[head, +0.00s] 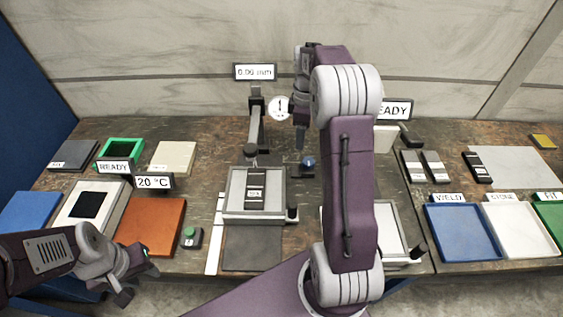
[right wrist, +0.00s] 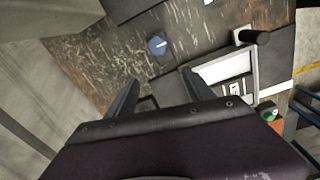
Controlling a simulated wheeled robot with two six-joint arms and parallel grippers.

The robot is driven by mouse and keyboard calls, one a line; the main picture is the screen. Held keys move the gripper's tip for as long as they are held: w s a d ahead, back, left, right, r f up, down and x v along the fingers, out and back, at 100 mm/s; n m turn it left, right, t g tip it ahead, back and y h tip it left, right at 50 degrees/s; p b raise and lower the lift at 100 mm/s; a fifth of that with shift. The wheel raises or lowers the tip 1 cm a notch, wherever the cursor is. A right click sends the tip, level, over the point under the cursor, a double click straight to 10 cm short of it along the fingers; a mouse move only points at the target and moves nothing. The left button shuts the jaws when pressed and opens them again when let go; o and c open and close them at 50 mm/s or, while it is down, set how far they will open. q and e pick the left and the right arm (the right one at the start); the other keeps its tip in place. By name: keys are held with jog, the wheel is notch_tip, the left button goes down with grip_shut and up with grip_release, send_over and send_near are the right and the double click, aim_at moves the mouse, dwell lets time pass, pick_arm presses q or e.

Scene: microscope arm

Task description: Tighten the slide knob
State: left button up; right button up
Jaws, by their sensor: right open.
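A small blue knob (head: 309,160) with a pale line on its face stands right of the central stage (head: 284,183). In the right wrist view the blue knob (right wrist: 157,45) lies beyond my two fingers, apart from them. My right gripper (right wrist: 160,88) is open with nothing between its fingers. In the head view my right gripper (head: 301,146) hangs down just behind the knob, partly hidden by my own arm. My left gripper (head: 137,280) is low at the left front, away from the knob; its finger gap is unclear.
A round dial gauge (head: 279,108) and a display reading about 0.00 mm (head: 255,72) stand behind the stage. A dark-handled white-framed fixture (head: 394,229) is partly behind my right arm. Blue (head: 463,234) and white (head: 521,229) trays are at right.

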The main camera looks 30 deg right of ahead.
aim_at(308, 161)
jog(key=shift+m, duration=0.4)
jog(key=f, duration=0.4)
jog(key=s+d+f, duration=0.1)
jog(key=f, duration=0.2)
jog(key=d+f, duration=0.1)
jog(key=f, duration=0.3)
jog(key=shift+s+d+f+b, duration=0.2)
jog(key=shift+s+f+b, duration=0.15)
pick_arm(q)
jog(key=shift+d+f, duration=0.15)
jog(key=shift+f, duration=0.55)
pick_arm(e)
jog(key=shift+c, duration=0.3)
grip_shut()
